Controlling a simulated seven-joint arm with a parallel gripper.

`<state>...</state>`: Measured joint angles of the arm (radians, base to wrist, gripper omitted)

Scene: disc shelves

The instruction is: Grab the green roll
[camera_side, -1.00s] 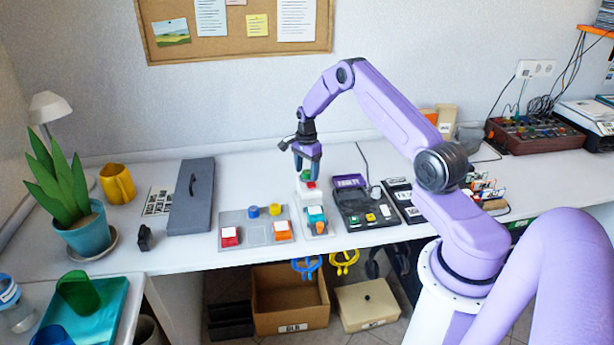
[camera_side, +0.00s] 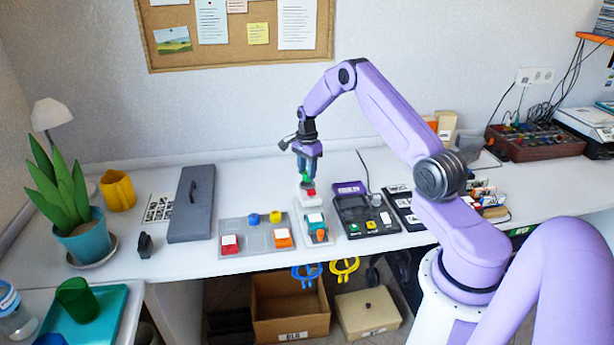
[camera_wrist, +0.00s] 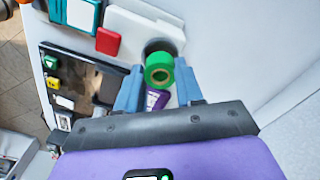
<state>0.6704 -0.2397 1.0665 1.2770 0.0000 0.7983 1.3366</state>
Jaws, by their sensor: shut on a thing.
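In the side view the green roll (camera_side: 306,178) shows small and partly hidden between the fingers of my gripper (camera_side: 307,174), just above the white holder.
A red block (camera_wrist: 108,41) is beside the opening on the holder. A black tray (camera_side: 364,229) with small coloured pieces lies to the right. A grey tray (camera_side: 257,240) with coloured blocks lies to the left. A dark grey lidded case (camera_side: 189,212) lies farther left.

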